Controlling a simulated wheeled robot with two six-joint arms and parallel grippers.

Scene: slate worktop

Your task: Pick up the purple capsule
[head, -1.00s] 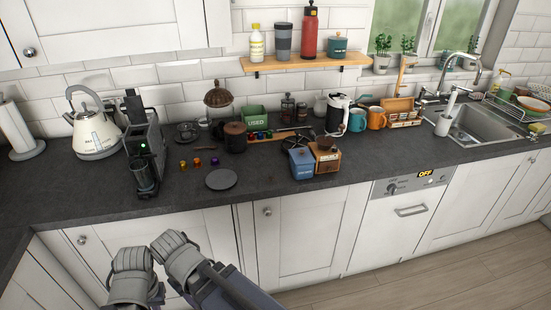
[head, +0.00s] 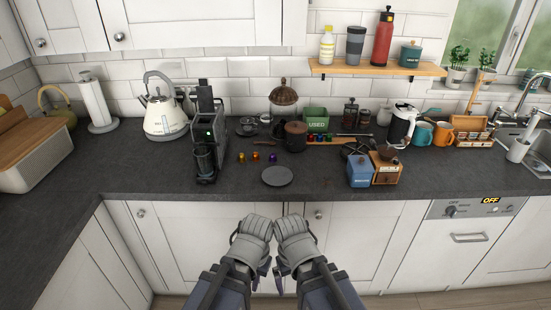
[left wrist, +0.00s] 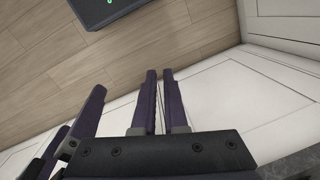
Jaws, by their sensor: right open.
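The purple capsule (head: 272,157) stands on the dark worktop in the head view, rightmost of a loose row of three small capsules. It sits behind the round grey plate. My left gripper (head: 263,268) is low in front of the counter, well short of the capsule. In the left wrist view its two dark fingers (left wrist: 160,100) show a narrow, empty gap. My right gripper (head: 281,279) is beside it, open; its fingertips are hard to make out. Neither gripper touches the capsule, which is outside the left wrist view.
An orange capsule (head: 241,157) and another orange one (head: 256,156) stand left of the purple one. The grey plate (head: 277,175) lies in front. A coffee machine (head: 207,145) is to the left, a brown pot (head: 296,136) behind, a blue box (head: 360,170) right. The front-left worktop is clear.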

